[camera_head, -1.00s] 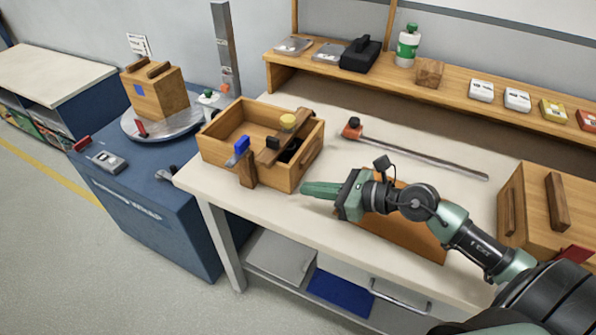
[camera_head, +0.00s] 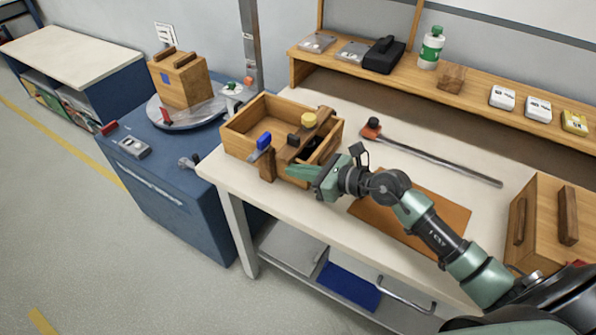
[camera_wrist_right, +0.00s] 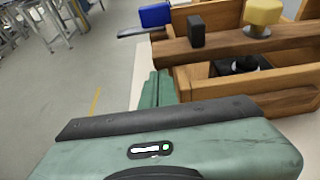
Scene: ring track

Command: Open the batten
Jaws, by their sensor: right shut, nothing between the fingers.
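The batten (camera_head: 305,139) is a dark brown wooden bar lying across the right part of an open wooden box (camera_head: 240,122) on the bench. It carries a yellow knob (camera_head: 309,119) and a small black block. A blue block (camera_head: 263,140) sits near its front end. In the right wrist view the batten (camera_wrist_right: 225,45) crosses the top, with the yellow knob (camera_wrist_right: 262,14) on it. My right gripper (camera_head: 292,172) is shut and empty, close to the box's front side, just below the batten; contact cannot be told. My left gripper is not in view.
A brown mat (camera_head: 425,215) lies under my right arm. A long metal bar clamp (camera_head: 435,160) lies behind it. A wooden case (camera_head: 540,215) stands at the right. A shelf with a bottle (camera_head: 431,48) runs along the back. A turntable (camera_head: 188,114) stands left.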

